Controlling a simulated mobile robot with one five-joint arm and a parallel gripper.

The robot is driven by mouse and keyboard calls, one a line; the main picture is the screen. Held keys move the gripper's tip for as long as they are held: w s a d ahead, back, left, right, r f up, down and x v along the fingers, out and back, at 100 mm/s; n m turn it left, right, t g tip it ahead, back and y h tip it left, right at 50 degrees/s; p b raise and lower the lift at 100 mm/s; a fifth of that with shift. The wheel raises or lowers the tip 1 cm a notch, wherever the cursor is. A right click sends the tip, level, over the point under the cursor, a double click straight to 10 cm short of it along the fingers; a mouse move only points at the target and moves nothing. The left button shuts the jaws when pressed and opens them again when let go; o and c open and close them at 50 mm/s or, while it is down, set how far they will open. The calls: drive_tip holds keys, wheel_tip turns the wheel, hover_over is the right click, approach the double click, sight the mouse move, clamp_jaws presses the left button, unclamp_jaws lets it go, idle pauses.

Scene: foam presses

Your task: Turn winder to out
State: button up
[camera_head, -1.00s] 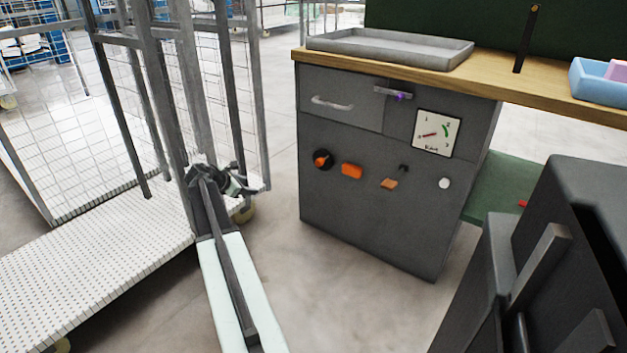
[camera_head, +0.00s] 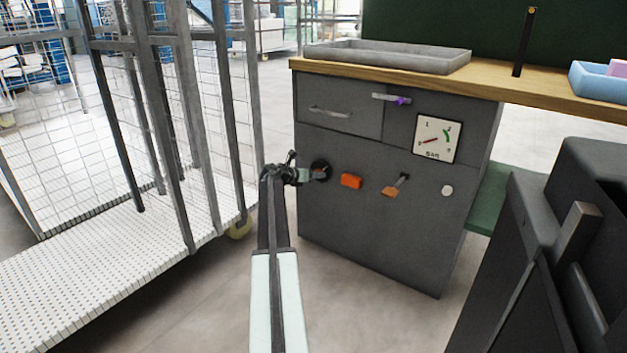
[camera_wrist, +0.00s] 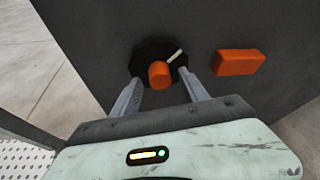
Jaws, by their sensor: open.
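A round black dial (camera_head: 323,166) is on the left of the dark grey cabinet front, and I take it as the winder, though no label confirms this. In the wrist view the dial (camera_wrist: 149,53) has a stubby orange knob (camera_wrist: 159,74) standing out from it and a white mark pointing up and right. My gripper (camera_head: 311,174) is at the dial. In the wrist view my gripper (camera_wrist: 160,78) is open, with one finger on each side of the orange knob. I see gaps beside the knob; whether either finger touches the dial I cannot tell.
Right of the dial are an orange block (camera_head: 351,181), a lever with an orange end (camera_head: 390,192) and a white button (camera_head: 447,190). A gauge (camera_head: 436,138) is above. A wire cage trolley (camera_head: 190,215) stands close on the left. Floor (camera_head: 345,290) is clear before the cabinet.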

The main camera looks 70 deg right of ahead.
drive_tip(key=shift+s+d+f, duration=0.1)
drive_tip(key=shift+d+f, duration=0.05)
drive_tip(key=shift+d, duration=0.2)
clamp_jaws()
drive_tip(key=shift+a, duration=0.1)
drive_tip(key=shift+s+m+t+h+b, duration=0.15)
drive_tip(key=shift+m+t+h+b, duration=0.35)
drive_tip(key=shift+m+t, duration=1.65)
drive_tip(key=shift+m+g, duration=0.35)
drive_tip(key=shift+m, duration=0.1)
